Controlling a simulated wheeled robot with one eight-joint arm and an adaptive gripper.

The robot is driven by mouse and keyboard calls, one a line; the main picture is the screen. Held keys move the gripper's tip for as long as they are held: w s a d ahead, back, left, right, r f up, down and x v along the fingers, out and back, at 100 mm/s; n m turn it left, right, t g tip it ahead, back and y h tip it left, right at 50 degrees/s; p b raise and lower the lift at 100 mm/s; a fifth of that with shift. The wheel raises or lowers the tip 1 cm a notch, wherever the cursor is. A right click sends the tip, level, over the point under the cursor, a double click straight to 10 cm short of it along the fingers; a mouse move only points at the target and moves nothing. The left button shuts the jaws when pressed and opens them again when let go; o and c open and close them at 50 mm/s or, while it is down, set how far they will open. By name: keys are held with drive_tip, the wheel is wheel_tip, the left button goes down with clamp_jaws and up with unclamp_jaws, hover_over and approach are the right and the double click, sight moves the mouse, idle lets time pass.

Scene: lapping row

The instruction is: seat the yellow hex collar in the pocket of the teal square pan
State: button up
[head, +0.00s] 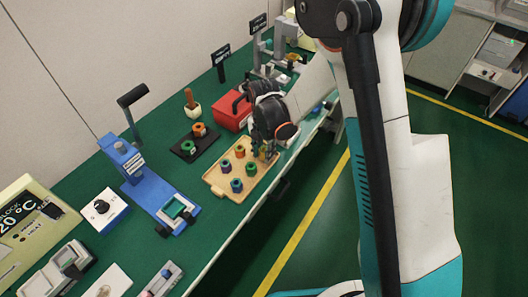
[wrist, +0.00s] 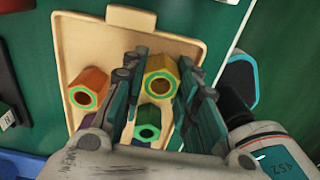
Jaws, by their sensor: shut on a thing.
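The yellow hex collar (wrist: 160,72) sits between the fingertips of my gripper (wrist: 161,62) in the wrist view, with a green-rimmed bore facing the camera. My gripper is shut on it, over the tan tray (wrist: 72,40). In the head view my gripper (head: 266,148) is at the tray's far right end and mostly hides the collar. I cannot tell whether the collar still touches the tray. The teal square pan (head: 178,209) lies on the front end of the blue press (head: 148,188), left of the tray. The wrist view does not show the pan.
An orange collar (wrist: 88,88) and a green collar (wrist: 148,122) stand close by in the tray; purple and blue ones stand there too. A black plate (head: 186,150) with collars and a red box (head: 232,112) are behind. The bench edge is close to the tray's right.

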wheel_tip(320, 180, up, 18)
drive_tip(key=p, duration=0.6)
drive_tip(key=s+a+f+b, duration=0.1)
drive_tip(key=s+a+f, duration=0.2)
drive_tip(key=s+a, duration=0.6)
drive_tip(key=s+a+f+b, duration=0.1)
drive_tip(key=s+a+f, duration=0.3)
drive_tip(key=s+a, duration=0.6)
drive_tip(key=a, duration=0.8)
drive_tip(key=shift+a+f, duration=0.15)
drive_tip(key=shift+a, duration=0.1)
drive_tip(key=shift+s, duration=0.1)
drive_tip(key=shift+f+b, duration=2.45)
drive_tip(key=shift+f, duration=0.5)
drive_tip(key=shift+f+b, duration=0.75)
drive_tip(key=shift+b, duration=0.15)
drive_tip(key=o, duration=1.1)
